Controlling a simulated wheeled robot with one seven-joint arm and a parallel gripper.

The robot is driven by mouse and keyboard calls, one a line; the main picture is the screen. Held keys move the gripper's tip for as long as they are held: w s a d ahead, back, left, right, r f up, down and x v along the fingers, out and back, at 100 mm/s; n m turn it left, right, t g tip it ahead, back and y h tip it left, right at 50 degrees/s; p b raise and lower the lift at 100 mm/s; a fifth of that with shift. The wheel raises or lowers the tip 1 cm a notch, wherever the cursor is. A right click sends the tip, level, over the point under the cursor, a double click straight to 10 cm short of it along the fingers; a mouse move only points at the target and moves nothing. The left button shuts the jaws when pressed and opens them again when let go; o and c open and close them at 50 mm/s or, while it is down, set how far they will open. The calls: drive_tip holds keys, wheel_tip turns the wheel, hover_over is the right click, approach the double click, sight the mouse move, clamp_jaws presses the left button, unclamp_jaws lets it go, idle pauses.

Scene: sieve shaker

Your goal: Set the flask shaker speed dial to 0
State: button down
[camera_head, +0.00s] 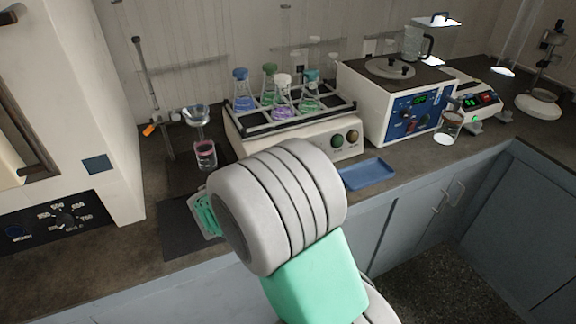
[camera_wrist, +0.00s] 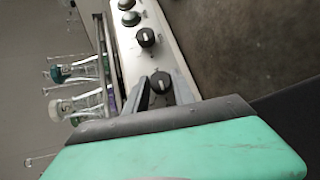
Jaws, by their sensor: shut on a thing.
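The flask shaker (camera_head: 312,152) is a cream box on the bench with a rack of flasks on top. In the head view two round knobs show on its front, and my arm hides the left part. In the wrist view the panel (camera_wrist: 131,62) runs up the picture with several knobs. My gripper (camera_wrist: 160,86) is shut on the lower black dial (camera_wrist: 161,80), with a finger on each side. A pale pointer mark shows on this dial, but no scale is readable. Another black dial (camera_wrist: 145,37) sits above it, clear of the fingers. Which dial sets speed cannot be read.
Flasks with coloured liquid (camera_head: 243,92) stand in the rack. A funnel stand with a beaker (camera_head: 205,153) is to the left. A blue tray (camera_head: 367,173) lies in front. A hotplate-like device (camera_head: 392,105) stands to the right, a furnace (camera_head: 75,110) far left.

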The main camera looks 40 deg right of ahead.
drive_tip(key=c, duration=1.1)
unclamp_jaws()
drive_tip(key=shift+o, duration=0.2)
drive_tip(key=v, duration=0.8)
drive_tip(key=shift+p, duration=0.35)
